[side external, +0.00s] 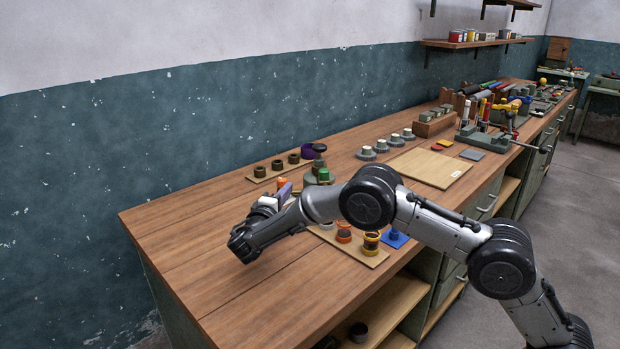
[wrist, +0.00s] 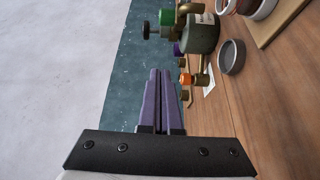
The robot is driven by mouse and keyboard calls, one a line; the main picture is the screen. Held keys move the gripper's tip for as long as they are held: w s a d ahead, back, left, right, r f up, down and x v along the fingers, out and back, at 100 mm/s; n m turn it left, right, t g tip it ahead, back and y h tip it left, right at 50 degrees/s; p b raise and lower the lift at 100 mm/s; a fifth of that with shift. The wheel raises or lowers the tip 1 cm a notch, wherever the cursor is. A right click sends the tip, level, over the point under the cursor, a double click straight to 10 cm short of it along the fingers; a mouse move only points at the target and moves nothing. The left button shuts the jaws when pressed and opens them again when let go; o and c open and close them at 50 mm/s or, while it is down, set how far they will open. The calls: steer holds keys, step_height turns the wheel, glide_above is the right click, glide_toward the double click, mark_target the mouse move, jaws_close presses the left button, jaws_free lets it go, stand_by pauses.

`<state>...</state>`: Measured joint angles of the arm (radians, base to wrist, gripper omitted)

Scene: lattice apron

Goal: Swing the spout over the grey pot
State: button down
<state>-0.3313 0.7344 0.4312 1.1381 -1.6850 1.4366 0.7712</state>
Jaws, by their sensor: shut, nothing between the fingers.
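A grey-green tank (wrist: 203,36) with brass pipework, a green knob (wrist: 166,17) and a black knob (wrist: 149,31) shows in the wrist view. Its green knob shows in the side view (side external: 323,174). A short brass piece (wrist: 201,79) with an orange end (wrist: 186,79) lies below the tank in the wrist view; I cannot tell if this is the spout's tip. A grey open pot (wrist: 231,57) stands on the bench beside the tank. My gripper (wrist: 160,72) has purple fingers, pressed together and empty. In the side view my gripper (side external: 285,189) is left of the tank, near the orange end.
A board with several coloured pots (side external: 358,247) lies on the near side, partly behind my arm. A board with dark cups (side external: 277,168) lies near the wall. The left end of the wooden bench (side external: 190,220) is clear.

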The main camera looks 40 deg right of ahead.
mark_target(323, 179)
steer(key=w+d, duration=0.2)
steer(key=d, duration=0.8)
steer(key=shift+d+f, duration=0.2)
steer(key=shift+d, duration=0.2)
steer(key=shift+s+d+n, duration=0.1)
steer(key=shift+n, duration=0.2)
steer(key=shift+s+d+t+y, duration=0.1)
steer(key=shift+s+t+y, duration=0.05)
steer(key=shift+t+y, duration=0.3)
